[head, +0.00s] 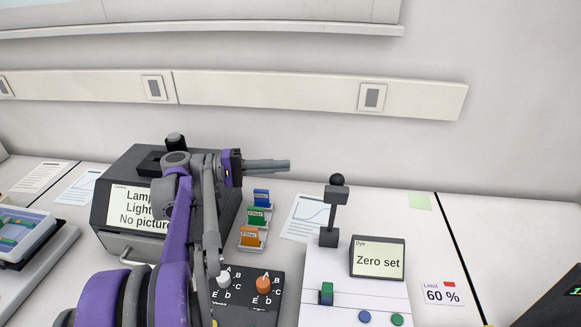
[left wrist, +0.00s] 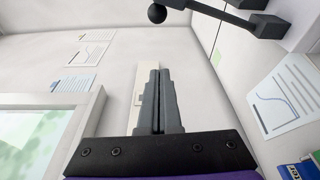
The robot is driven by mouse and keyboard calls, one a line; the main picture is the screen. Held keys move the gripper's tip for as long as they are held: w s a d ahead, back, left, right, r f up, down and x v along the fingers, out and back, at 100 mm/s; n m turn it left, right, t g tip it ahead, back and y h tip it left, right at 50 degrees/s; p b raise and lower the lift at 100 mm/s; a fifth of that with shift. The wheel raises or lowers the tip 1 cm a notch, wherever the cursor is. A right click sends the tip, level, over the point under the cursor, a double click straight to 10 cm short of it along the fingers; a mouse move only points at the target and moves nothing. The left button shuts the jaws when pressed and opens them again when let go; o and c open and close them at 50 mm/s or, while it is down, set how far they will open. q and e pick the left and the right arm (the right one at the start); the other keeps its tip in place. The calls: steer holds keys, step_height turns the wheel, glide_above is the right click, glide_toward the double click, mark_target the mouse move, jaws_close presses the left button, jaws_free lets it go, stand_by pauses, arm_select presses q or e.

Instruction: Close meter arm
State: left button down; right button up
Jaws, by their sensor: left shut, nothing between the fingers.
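The meter arm (head: 333,214) is a thin dark post with a black ball and a dark block at its top. It rises from a dark base block on a white meter and leans slightly right. The meter's display (head: 378,261) reads "Zero set". In the left wrist view the meter arm (left wrist: 214,8) shows at the top edge, partly cut off. My left gripper (head: 288,165) is shut and empty, left of and apart from the arm's ball end, pointing right. Its closed fingers (left wrist: 157,74) also show in the left wrist view. My right gripper is not in view.
A dark lamp device (head: 118,218) stands behind my left arm. Blue, green and orange boxes (head: 256,217) stand between it and the meter. A black knob panel (head: 246,300) is in front. A graph sheet (head: 306,216) lies behind the meter. The counter right of the meter is mostly clear.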

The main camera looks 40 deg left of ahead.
mark_target(333, 205)
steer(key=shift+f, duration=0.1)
arm_select(q)
steer(key=w+d, duration=0.3)
steer(key=d, duration=0.6)
steer(key=shift+w, duration=0.4)
steer(key=shift+s, duration=0.15)
